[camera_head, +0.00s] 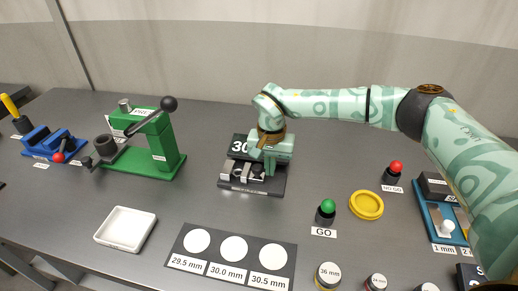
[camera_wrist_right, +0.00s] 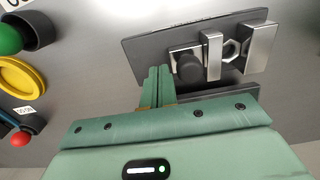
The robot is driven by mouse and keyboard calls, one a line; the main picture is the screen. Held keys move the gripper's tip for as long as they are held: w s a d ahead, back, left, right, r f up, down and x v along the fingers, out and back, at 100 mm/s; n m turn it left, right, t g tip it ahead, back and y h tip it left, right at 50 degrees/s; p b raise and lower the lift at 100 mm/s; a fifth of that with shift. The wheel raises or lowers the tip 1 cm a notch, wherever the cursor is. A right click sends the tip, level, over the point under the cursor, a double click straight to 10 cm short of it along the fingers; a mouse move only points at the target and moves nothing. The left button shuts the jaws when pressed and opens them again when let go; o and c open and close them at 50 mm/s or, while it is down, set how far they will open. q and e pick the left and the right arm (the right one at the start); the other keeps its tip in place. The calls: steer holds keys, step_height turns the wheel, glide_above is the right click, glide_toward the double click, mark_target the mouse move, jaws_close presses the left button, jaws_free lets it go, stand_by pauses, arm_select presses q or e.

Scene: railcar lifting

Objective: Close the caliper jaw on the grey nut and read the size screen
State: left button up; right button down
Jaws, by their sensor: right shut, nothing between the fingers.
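The caliper's dark base (camera_head: 273,190) stands mid-table in the head view. The grey hex nut (camera_wrist_right: 231,51) sits between the fixed jaw block (camera_wrist_right: 261,47) and the sliding jaw (camera_wrist_right: 212,56); I cannot tell if both touch it. A black knob (camera_wrist_right: 188,66) is beside the sliding jaw. The size screen (camera_head: 238,146) shows "30"; my right gripper hides the rest. My right gripper (camera_head: 268,172) is over the caliper's right part. In the wrist view its fingers (camera_wrist_right: 157,72) are shut and empty, beside the knob and apart from it. My left gripper is out of view.
A mat (camera_head: 205,279) with white circles marked 29.5, 30.0 and 30.5 mm lies in front. A green GO button (camera_head: 327,207), a yellow ring (camera_head: 366,205) and a red button (camera_head: 396,166) are right. A white tray (camera_head: 126,229) and green press (camera_head: 150,155) are left.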

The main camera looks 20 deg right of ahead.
steer(key=shift+w+a, duration=0.1)
steer(key=shift+a, duration=0.05)
steer(key=shift+w+a, duration=0.25)
steer(key=shift+a, duration=0.1)
stand_by(0.7)
steer(key=shift+s+d+r+p, duration=0.3)
steer(key=shift+d+r+p, duration=0.15)
steer(key=shift+p, duration=0.1)
steer(key=shift+s+d+r+p, duration=0.15)
steer(key=shift+s+d+p, duration=0.2)
steer(key=shift+d+p, duration=0.1)
step_height(320, 180, up, 7)
steer(key=p, duration=0.5)
steer(key=shift+p, duration=0.35)
